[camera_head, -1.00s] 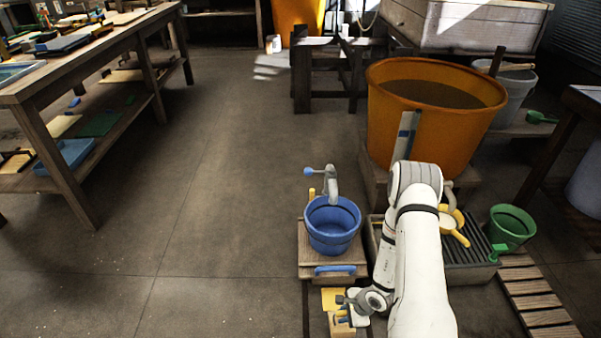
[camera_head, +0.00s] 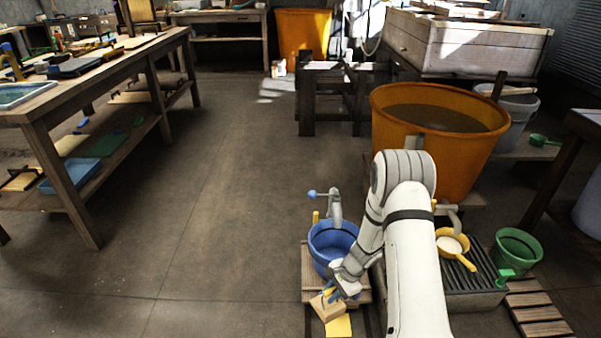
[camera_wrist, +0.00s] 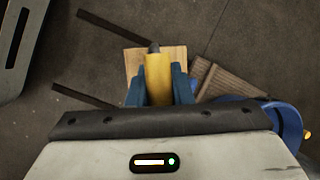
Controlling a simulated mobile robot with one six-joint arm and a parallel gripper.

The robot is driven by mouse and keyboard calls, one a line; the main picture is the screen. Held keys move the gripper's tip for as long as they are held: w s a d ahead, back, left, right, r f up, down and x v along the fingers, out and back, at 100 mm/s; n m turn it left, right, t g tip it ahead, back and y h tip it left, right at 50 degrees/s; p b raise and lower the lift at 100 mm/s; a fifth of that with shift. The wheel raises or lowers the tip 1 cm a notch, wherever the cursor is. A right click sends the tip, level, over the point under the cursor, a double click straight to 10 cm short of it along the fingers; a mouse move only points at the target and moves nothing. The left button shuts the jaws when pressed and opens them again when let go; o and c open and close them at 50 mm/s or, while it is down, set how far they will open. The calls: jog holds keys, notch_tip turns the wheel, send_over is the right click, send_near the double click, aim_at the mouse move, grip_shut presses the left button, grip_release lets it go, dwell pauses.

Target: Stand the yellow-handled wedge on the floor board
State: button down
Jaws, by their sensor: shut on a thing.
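My gripper (camera_head: 333,291) is shut on the yellow handle (camera_wrist: 158,78) of the wedge. The wedge's pale wooden block (camera_head: 327,308) hangs below the fingers, tilted in the head view. In the wrist view the block (camera_wrist: 134,62) shows behind the handle, between and beyond the blue fingers. The wedge looks raised off the floor. I cannot tell for sure which surface is the floor board.
A blue bucket (camera_head: 327,257) on a wooden stand (camera_head: 306,276) is close behind my gripper. Dark strips (camera_wrist: 85,100) lie on the floor. The floor to the left is open.

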jog(key=s+d+r+n+g+h+p, duration=0.1)
jog(key=r+n+p, duration=0.4)
jog(key=r+p, duration=1)
jog(key=s+d+r+n+g+h+p, duration=0.1)
jog(key=d+r+n+g+p, duration=0.2)
jog(key=r+p, duration=1.2)
notch_tip(320, 180, up, 14)
jog(key=d+n, duration=0.1)
jog(key=n, duration=0.2)
jog(key=shift+s+d+h, duration=0.2)
jog(key=shift+s+h, duration=0.1)
